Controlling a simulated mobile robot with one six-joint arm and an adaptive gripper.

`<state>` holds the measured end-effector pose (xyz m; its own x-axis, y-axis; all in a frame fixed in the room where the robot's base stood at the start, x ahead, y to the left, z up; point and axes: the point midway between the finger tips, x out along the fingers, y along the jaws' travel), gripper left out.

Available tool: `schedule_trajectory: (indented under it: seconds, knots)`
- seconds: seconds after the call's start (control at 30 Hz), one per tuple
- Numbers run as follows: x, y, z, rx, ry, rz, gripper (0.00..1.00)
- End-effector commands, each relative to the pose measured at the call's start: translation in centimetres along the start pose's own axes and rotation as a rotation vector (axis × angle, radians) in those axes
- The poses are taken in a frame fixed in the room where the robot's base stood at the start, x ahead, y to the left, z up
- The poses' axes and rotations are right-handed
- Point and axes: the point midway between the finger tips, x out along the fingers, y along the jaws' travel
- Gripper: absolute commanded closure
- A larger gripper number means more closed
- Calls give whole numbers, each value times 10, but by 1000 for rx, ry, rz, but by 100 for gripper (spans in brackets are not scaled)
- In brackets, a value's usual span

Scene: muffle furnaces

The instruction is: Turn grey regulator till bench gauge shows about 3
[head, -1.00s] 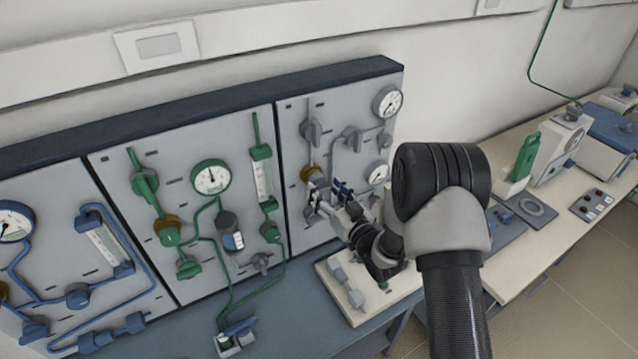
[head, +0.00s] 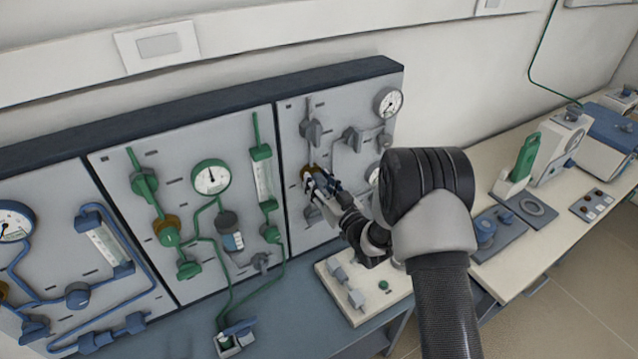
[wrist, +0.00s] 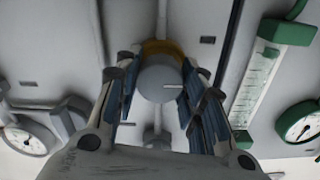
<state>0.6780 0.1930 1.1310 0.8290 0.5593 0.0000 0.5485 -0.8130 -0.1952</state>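The grey regulator's round knob with a pale mark (wrist: 160,82) is in the middle of the wrist view, in front of a brass collar (wrist: 163,47). In the head view the brass collar (head: 307,172) shows on the right panel, with the knob mostly hidden by my gripper (head: 322,184). My gripper (wrist: 160,100) has its blue-padded fingers apart, one on each side of the knob. Contact is unclear. The right panel bears an upper gauge (head: 388,102) and a lower gauge (head: 373,174) partly hidden by my arm. Their readings are too small to tell.
A grey valve (head: 312,131) sits above the regulator, another (head: 352,139) to its right. The green-piped panel with its gauge (head: 210,177) is on the left. A cream board with grey fittings (head: 330,297) lies below. A cream bench (head: 540,235) stands right.

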Motion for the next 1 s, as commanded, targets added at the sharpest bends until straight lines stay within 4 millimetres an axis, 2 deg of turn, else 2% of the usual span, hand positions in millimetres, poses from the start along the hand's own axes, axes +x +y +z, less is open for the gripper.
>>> schedule_trajectory:
  seconds: [0.3,0.67,1.0]
  knots:
    - [0,0,0,0,0,-1,87]
    - [0,0,1,63,0,-1,87]
    - [0,0,1,316,2,-2,87]
